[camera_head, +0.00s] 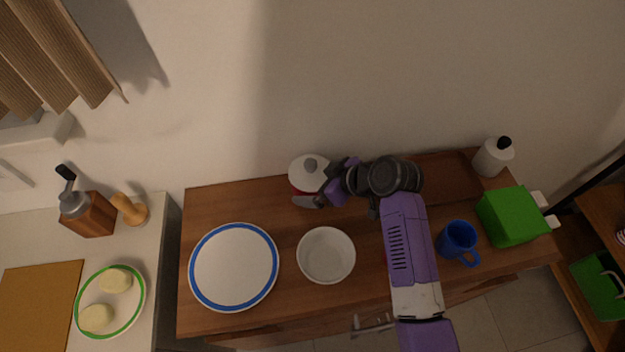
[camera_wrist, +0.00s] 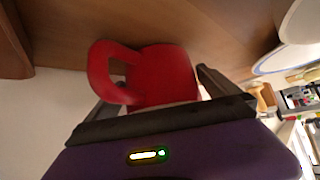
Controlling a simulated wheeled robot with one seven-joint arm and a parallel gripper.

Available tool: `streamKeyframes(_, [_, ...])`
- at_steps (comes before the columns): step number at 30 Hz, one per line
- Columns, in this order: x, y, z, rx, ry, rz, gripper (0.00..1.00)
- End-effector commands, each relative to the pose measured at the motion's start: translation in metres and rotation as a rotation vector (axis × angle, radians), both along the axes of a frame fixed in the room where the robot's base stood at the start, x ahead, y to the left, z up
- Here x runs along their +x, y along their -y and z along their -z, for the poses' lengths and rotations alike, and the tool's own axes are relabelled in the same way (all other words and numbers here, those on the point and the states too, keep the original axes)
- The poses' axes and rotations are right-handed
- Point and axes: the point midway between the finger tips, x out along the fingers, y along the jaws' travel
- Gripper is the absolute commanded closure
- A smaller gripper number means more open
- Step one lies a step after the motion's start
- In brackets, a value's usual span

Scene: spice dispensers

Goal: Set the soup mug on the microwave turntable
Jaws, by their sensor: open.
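The soup mug, red with a pale lid and a dark knob (camera_head: 309,172), stands at the back of the wooden counter near the wall. In the wrist view the red mug (camera_wrist: 168,75) fills the space ahead of my gripper (camera_wrist: 160,95), its looped handle at the left. The fingers are spread, one on each side of the mug; I cannot tell whether they touch it. In the head view my gripper (camera_head: 322,188) reaches in from the right, low beside the mug. No microwave or turntable is in view.
A blue-rimmed plate (camera_head: 234,267) and white bowl (camera_head: 326,256) stand in front. Right of my arm are a blue mug (camera_head: 457,240), green box (camera_head: 511,216), white bottle (camera_head: 493,158) and brown tray (camera_head: 447,178). My arm covers part of the counter (camera_head: 240,204).

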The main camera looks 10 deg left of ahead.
Motion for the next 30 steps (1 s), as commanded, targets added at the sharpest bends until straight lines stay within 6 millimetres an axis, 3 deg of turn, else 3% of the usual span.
streamKeyframes(4, [0.0001, 0.0, -0.0001, 0.0, 0.0, 0.0, 0.02])
streamKeyframes(16, [0.0, 0.0002, -0.0004, 0.001, 0.0, 0.0, 0.8])
streamKeyframes(30, [-0.0014, 0.0007, -0.0069, 0.003, 0.006, 0.001, 0.82])
